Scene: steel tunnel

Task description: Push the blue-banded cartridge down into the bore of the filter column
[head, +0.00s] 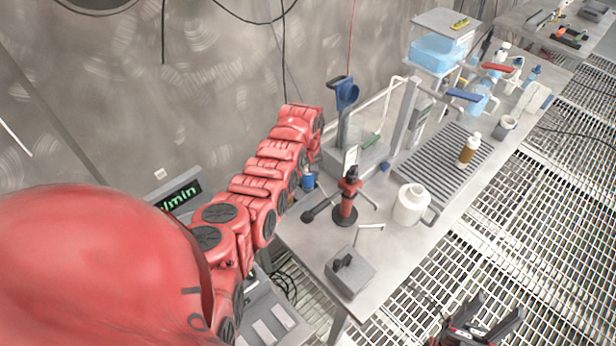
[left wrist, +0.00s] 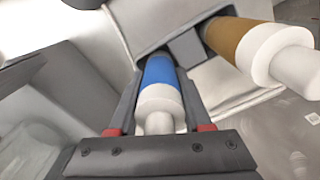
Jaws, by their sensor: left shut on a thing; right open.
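The blue-banded cartridge (left wrist: 160,78) has a blue band, a white collar and a white end. My left gripper (left wrist: 160,92) is shut on it, with one dark finger on each side. The far end of the cartridge meets a dark grey block and is hidden there; I cannot tell whether it is inside it. In the head view the blue of the cartridge (head: 308,181) shows just below the end of my red left arm. A red upright post (head: 349,192) on a black base stands right of it; I cannot tell whether it is the filter column. No bore is visible. My right gripper (head: 478,322) is open and empty over the floor grating.
A brown-banded cartridge (left wrist: 240,44) is close on the right in the left wrist view. A white jug (head: 411,205), a grey box (head: 349,272) and an amber bottle (head: 469,149) stand on the bench. The blue-topped stand (head: 345,95) rises behind the cartridge.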

